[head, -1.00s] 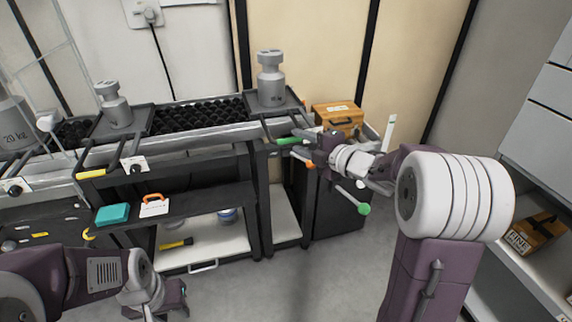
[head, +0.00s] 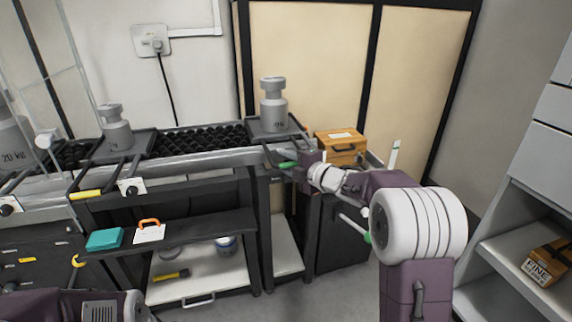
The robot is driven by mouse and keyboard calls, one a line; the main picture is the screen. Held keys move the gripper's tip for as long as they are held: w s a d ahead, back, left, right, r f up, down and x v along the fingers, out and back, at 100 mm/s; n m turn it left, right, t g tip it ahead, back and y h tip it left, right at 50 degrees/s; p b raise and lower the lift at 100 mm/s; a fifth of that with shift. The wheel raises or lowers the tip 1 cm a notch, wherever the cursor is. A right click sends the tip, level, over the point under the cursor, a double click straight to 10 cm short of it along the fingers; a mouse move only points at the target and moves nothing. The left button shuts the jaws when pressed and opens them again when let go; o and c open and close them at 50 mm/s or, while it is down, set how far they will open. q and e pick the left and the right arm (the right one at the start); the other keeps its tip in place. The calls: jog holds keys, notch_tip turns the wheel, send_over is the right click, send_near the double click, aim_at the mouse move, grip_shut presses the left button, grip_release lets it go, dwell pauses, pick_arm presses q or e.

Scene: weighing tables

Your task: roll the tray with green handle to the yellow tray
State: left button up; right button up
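The dark tray with the green handle (head: 256,127) stands at the right end of the roller track, with a grey weight (head: 273,106) upright on it. Its green handle (head: 286,164) sticks out at the front. My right gripper (head: 301,168) is at the right end of this handle; its fingers are too small and covered to tell open from shut. The tray with the yellow handle (head: 146,140) stands further left, bearing another grey weight (head: 116,128). Its yellow handle (head: 86,194) points to the front. Only my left arm shows at the bottom left; its gripper is out of view.
Black rollers (head: 200,139) lie bare between the two trays. An orange-brown box (head: 341,148) stands right of the track. A teal box (head: 104,239) and a white card with an orange handle (head: 149,232) lie on the shelf below. Shelves (head: 520,245) stand at the right.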

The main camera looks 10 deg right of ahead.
grip_shut()
dwell(1.4)
